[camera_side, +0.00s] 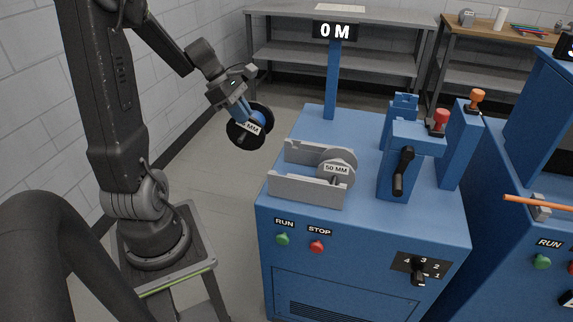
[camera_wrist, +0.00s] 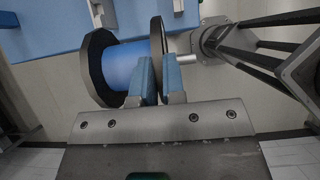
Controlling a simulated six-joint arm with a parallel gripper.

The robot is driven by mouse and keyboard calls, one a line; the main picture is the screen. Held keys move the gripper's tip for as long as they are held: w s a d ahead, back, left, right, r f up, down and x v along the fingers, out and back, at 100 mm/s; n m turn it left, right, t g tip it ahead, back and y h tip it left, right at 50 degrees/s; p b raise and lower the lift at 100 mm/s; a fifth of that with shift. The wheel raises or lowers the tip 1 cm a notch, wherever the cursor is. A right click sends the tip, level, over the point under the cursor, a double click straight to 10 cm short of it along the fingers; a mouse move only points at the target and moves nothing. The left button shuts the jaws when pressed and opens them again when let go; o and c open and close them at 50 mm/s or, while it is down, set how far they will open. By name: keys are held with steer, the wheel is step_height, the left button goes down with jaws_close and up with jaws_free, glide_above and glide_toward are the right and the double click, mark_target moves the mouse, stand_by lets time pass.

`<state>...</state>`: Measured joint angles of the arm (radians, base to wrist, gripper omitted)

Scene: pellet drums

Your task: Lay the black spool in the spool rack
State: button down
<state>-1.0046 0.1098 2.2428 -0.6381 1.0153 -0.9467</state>
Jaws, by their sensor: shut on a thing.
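The black spool (camera_side: 248,128) has two black flanges, a blue core and a white label ending in "MM". My gripper (camera_side: 243,109) is shut on it and holds it in the air, left of the blue machine. In the wrist view the blue fingers (camera_wrist: 159,82) pinch one flange of the spool (camera_wrist: 97,70); the blue core extends to the left. The spool rack (camera_side: 306,191) is a pair of grey notched walls on the machine top, to the right of and below the spool. A grey disc marked "50 MM" (camera_side: 336,168) stands at its right end.
The blue machine (camera_side: 355,240) carries an "0 M" display (camera_side: 335,31) on a post, a black-handled lever (camera_side: 402,172), a red knob (camera_side: 438,120) and RUN and STOP buttons. A second blue machine (camera_side: 520,205) stands at right. The air between spool and rack looks clear.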

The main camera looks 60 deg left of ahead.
steer(key=w+d+f, duration=0.6)
steer(key=w+f, duration=0.2)
steer(key=f, duration=0.2)
steer(key=shift+d+f, duration=0.15)
steer(key=shift+d, duration=0.2)
steer(key=shift+f, duration=0.15)
steer(key=c, duration=1.2)
jaws_free()
